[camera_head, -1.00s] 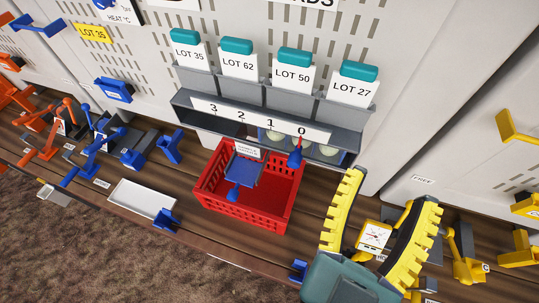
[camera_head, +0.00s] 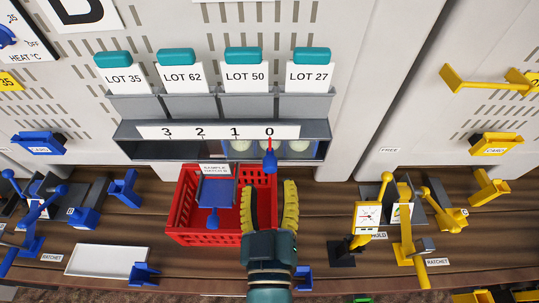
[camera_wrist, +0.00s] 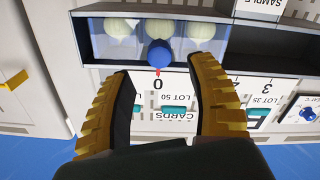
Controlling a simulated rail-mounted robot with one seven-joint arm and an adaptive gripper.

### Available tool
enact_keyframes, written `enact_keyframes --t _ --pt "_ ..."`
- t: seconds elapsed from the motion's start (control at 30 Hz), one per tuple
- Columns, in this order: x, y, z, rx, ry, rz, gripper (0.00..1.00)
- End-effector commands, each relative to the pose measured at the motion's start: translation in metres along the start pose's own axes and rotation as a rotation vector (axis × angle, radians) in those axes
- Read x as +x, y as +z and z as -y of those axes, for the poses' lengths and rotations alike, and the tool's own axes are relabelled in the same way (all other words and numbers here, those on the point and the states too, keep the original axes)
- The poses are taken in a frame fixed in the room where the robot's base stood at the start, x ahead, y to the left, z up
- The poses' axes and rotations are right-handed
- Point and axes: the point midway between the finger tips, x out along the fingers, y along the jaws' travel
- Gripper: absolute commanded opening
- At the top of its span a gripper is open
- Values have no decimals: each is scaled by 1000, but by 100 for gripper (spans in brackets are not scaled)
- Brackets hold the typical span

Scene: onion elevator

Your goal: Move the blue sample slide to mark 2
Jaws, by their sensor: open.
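The blue sample slide (camera_head: 270,158) is a blue knob with a red pointer, and the pointer is at 0 on the white scale strip (camera_head: 217,132) marked 3, 2, 1, 0. Mark 2 (camera_head: 201,132) is to its left in the head view. My gripper (camera_head: 271,187) is open and empty, just below and in front of the knob in the head view. In the wrist view, where the lettering is upside down, the knob (camera_wrist: 159,53) shows beyond and between the spread fingertips (camera_wrist: 166,80). It appears apart from both fingers.
Behind the strip is a grey shelf with pale round onions (camera_wrist: 160,27). Yellow levers (camera_head: 405,225) stand right; a white tray (camera_head: 103,260) lies left.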

Motion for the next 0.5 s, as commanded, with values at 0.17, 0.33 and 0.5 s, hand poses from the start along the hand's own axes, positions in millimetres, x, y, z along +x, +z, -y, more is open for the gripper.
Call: enact_keyframes --t 0.17,0.33,0.5 --pt "39 -3 -2 0 3 -1 57" --pt "58 -1 -1 0 1 0 57" --pt "61 1 0 0 0 1 57"
